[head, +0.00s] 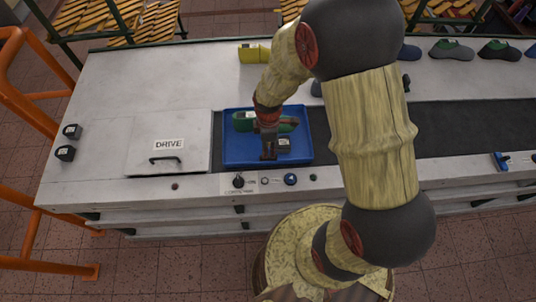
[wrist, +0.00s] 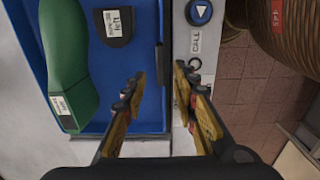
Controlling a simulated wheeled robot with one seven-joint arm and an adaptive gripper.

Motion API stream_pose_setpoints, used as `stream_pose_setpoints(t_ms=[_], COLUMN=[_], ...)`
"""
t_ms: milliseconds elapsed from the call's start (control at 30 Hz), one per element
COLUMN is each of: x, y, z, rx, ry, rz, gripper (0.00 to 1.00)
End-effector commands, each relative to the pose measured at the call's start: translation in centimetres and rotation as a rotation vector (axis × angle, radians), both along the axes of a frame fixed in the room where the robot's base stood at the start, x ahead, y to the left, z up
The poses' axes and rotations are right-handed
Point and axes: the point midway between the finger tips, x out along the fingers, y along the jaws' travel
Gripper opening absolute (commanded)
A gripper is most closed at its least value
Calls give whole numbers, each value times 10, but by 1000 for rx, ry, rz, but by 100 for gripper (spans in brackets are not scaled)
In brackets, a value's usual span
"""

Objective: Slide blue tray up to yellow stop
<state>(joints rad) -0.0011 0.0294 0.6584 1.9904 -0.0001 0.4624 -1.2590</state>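The blue tray (head: 236,156) sits on the dark belt (head: 455,128), just right of the panel marked DRIVE. It holds a green shoe last (head: 243,121) and a small dark labelled block (head: 285,143). The yellow stop (head: 254,53) stands at the back of the bench, behind the tray. My gripper (head: 268,157) is low over the tray's near side. In the wrist view, my gripper (wrist: 161,75) is open, with the tray's near rim (wrist: 166,60) between its fingers. One finger is on the tray's inner side and the other over the bench outside. Contact cannot be told.
The DRIVE panel (head: 168,144) has a raised handle. Knobs and a blue call button (head: 290,179) line the front edge. Two small black blocks (head: 68,143) sit at the left. Several shoe lasts (head: 452,49) stand at the back right. My arm hides part of the belt.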

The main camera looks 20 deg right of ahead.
Motion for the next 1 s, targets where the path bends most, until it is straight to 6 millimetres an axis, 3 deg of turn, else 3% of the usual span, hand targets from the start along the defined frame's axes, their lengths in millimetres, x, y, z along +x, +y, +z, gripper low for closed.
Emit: stream_pose_setpoints(t_ms=[200,400,800,1000], x=[-2,-1,-1,-1], y=[0,0,0,0], z=[-35,-58,-65,-65], rx=[0,0,0,0], ry=[4,3,1,1], rz=[-2,-3,-3,-4], gripper=[29,29,28,17])
